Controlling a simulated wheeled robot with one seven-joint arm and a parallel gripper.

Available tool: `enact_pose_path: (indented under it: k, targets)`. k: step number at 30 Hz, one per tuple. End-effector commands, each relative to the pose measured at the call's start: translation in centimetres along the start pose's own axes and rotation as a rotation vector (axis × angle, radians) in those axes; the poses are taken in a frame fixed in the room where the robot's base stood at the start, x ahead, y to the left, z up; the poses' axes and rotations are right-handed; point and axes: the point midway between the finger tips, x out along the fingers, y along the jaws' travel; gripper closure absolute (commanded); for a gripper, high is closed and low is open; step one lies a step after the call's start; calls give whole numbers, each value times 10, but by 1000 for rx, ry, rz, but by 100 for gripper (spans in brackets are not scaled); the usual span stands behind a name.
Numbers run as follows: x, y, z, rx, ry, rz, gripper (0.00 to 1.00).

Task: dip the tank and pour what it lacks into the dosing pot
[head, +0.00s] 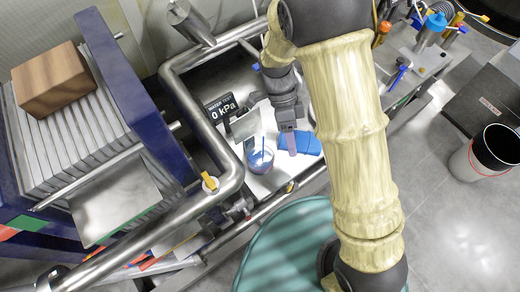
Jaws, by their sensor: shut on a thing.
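My gripper (289,127) hangs over a white work surface (265,185) in the middle of the head view. It is shut on a thin grey-purple strip (292,146) that points down; what the strip is I cannot tell. A blue flat piece (312,147) lies on the surface behind and beside the strip. A small clear round vessel (260,162) with something blue in it stands just left of the gripper, apart from it. I cannot tell whether it is the dosing pot. No tank can be identified surely.
A black display (221,109) reads "0 kPa". A thick steel pipe (205,125) bends around the left of the work surface. A blue-framed plate stack (130,95) carries a wooden block (52,80).

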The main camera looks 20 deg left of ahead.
Motion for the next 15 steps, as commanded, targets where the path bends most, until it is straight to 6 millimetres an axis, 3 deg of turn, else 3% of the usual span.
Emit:
enact_pose_path:
  k: [8, 15]
  targets:
    - [-1, 1, 0, 2, 4, 1, 73]
    - [28, -17, 1, -68, -121, -26, 73]
